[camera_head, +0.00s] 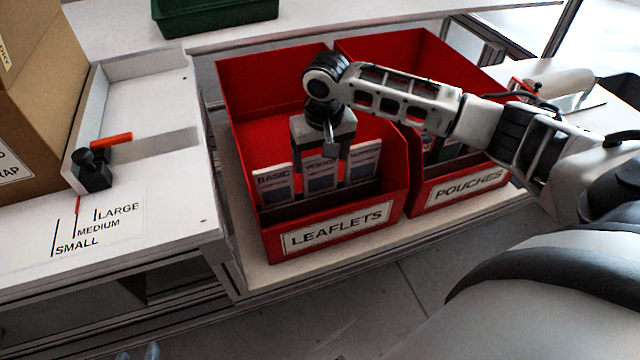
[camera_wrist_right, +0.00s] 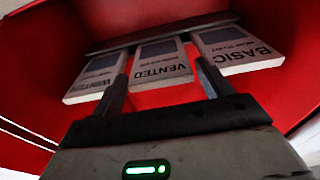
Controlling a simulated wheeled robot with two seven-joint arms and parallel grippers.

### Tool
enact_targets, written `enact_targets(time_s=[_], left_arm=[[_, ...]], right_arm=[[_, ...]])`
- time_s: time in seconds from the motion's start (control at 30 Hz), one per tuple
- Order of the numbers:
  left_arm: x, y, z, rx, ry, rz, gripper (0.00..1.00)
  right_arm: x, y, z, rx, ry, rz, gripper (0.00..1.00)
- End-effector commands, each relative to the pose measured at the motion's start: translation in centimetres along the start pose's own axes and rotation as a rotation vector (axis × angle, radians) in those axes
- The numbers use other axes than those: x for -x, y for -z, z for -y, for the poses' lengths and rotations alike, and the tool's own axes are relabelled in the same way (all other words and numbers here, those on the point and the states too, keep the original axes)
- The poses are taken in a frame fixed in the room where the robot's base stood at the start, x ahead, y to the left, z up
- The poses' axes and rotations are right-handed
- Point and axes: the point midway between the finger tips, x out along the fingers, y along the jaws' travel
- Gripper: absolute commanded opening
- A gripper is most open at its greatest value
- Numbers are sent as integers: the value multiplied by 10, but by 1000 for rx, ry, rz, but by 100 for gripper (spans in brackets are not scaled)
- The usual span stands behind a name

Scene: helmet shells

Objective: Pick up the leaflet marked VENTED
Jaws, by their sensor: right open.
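The leaflet marked VENTED (camera_head: 320,180) stands in the middle of a row of three in the red LEAFLETS bin (camera_head: 277,239). It also shows in the right wrist view (camera_wrist_right: 162,72), where its title is readable. My right gripper (camera_head: 316,150) is above and behind this leaflet in the head view. In the right wrist view the open fingers (camera_wrist_right: 163,85) lie on either side of the VENTED leaflet, with nothing held between them. I cannot tell whether they touch it. My left gripper is not in view.
The BASIC leaflet (camera_head: 273,187) stands to the left and a third leaflet (camera_head: 362,163) to the right, both close by. The bin walls surround them. A red POUCHES bin (camera_head: 428,197) adjoins on the right. A white bench (camera_head: 172,190) with a size scale is on the left.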

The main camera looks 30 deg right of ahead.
Motion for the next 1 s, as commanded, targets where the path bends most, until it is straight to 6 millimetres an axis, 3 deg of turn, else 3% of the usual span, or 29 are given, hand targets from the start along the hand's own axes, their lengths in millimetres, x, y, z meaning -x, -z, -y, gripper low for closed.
enact_targets(time_s=[0.33,0.67,0.77,0.8,1.0], left_arm=[[-4,-10,1,-7,-2,0,36],[-2,-7,0,-9,-5,-7,36],[-2,-6,0,-9,-5,-8,36],[-2,-6,-1,-9,-5,-8,36],[-2,-7,-1,-9,-5,-7,36]], right_arm=[[-45,2,-2,0,-1,1,78],[-53,2,-2,1,0,-1,78],[-52,2,-2,1,0,-1,53],[-52,2,-2,1,0,-1,50],[-52,2,-2,1,0,-1,50]])
